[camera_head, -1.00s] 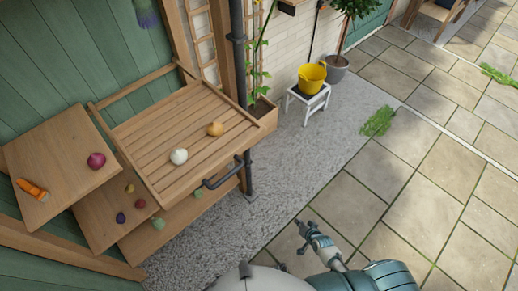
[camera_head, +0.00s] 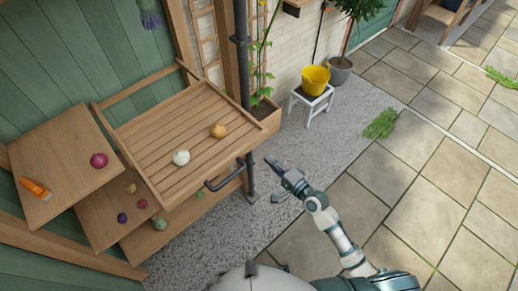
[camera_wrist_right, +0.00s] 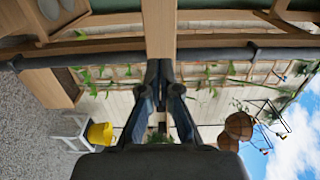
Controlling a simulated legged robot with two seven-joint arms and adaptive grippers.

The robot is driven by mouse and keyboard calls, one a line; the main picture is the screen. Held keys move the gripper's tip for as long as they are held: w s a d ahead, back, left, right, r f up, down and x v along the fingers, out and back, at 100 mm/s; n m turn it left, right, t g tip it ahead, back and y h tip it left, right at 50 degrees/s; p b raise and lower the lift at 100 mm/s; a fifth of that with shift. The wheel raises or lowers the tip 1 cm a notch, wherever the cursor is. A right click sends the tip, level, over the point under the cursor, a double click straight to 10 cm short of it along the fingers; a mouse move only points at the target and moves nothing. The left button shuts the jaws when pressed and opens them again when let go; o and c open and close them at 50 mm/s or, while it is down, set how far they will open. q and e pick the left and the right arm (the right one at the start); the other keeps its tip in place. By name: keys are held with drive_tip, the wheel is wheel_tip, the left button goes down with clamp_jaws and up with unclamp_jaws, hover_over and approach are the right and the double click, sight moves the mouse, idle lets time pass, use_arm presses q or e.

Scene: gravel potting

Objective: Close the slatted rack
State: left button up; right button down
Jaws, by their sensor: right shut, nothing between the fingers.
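The slatted rack (camera_head: 165,137) is a wooden tray of slats. It projects from the green wall, with rails showing behind it. A white onion (camera_head: 181,157) and a tan onion (camera_head: 218,131) lie on it. Its dark bar handle (camera_head: 224,174) is on its front edge. My right gripper (camera_head: 273,167) is to the right of the handle in the head view, apart from it. It is shut and empty, and its dark fingers (camera_wrist_right: 162,72) show in the wrist view in front of a wooden post. My left gripper is not in view.
A dark pipe (camera_head: 241,60) runs beside the rack. Wooden shelves (camera_head: 60,165) with vegetables are at the left. A yellow bucket (camera_head: 314,79) sits on a white stool (camera_head: 310,98). Gravel (camera_head: 310,145) and paving (camera_head: 345,205) lie open around my right arm.

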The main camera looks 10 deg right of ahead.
sight(253, 146)
drive_tip(key=x, duration=0.7)
drive_tip(key=shift+s+a+p, duration=0.2)
drive_tip(key=shift+p, duration=0.1)
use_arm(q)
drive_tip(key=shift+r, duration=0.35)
use_arm(e)
drive_tip(key=shift+d, duration=0.1)
